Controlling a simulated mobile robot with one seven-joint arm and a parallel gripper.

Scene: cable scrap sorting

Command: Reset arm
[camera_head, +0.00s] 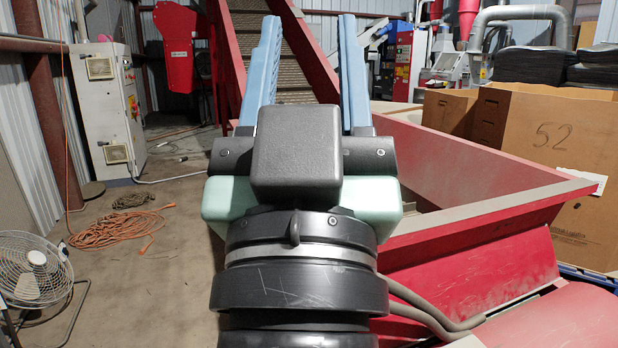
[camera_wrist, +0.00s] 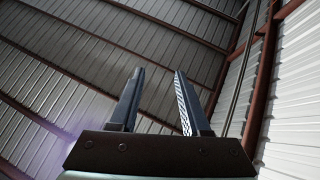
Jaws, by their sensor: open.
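My gripper (camera_head: 307,62) stands upright in the middle of the head view, with its two blue fingers apart and nothing between them. My dark wrist and pale green housing are below the fingers. In the wrist view my gripper (camera_wrist: 156,92) points up toward the metal roof, fingers apart and empty. The arm hides part of the red hopper (camera_head: 470,240) behind it. No cable scrap shows clearly in either view.
The red hopper with its sloped conveyor (camera_head: 275,50) fills the centre and right. A cardboard box marked 52 (camera_head: 555,140) stands at right. A white cabinet (camera_head: 105,110), orange cable (camera_head: 115,228) and fan (camera_head: 35,270) are at left. Some floor between is clear.

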